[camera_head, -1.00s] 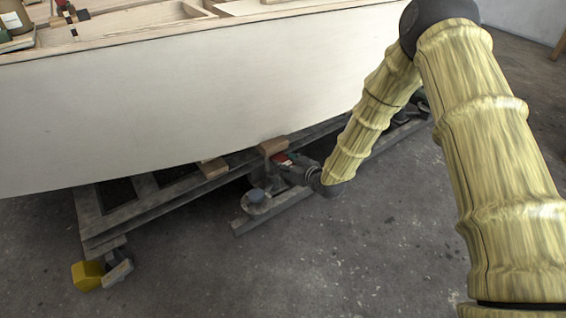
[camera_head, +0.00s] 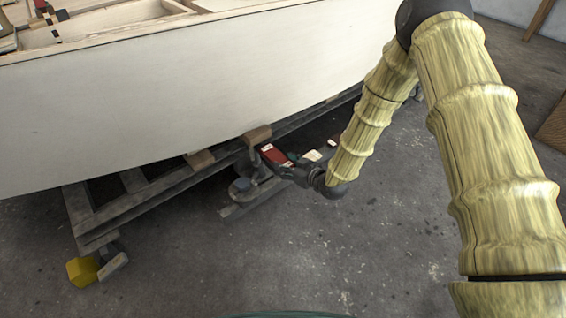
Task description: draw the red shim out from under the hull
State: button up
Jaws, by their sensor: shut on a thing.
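The red shim (camera_head: 273,154) shows as a small red piece with a pale end, just in front of a brown wooden block under the hull. My gripper (camera_head: 285,166) is shut on the shim from the right and low down. The shim's left end lies close to the block; whether it still touches the block or the hull I cannot tell. The white hull (camera_head: 180,100) rests above on a grey cradle frame. My fingertips are small and partly dark against the frame.
The brown block (camera_head: 257,135) and another block (camera_head: 200,159) sit on the grey cradle frame (camera_head: 150,212). A yellow wheel chock (camera_head: 82,271) is at the lower left. A foot bar (camera_head: 250,200) lies below my gripper. Open concrete floor (camera_head: 330,250) is in front.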

jog(key=shift+s+d, duration=0.1)
jog(key=o, duration=1.1)
jog(key=shift+a, duration=0.2)
jog(key=shift+d, duration=0.1)
jog(key=v, duration=1.2)
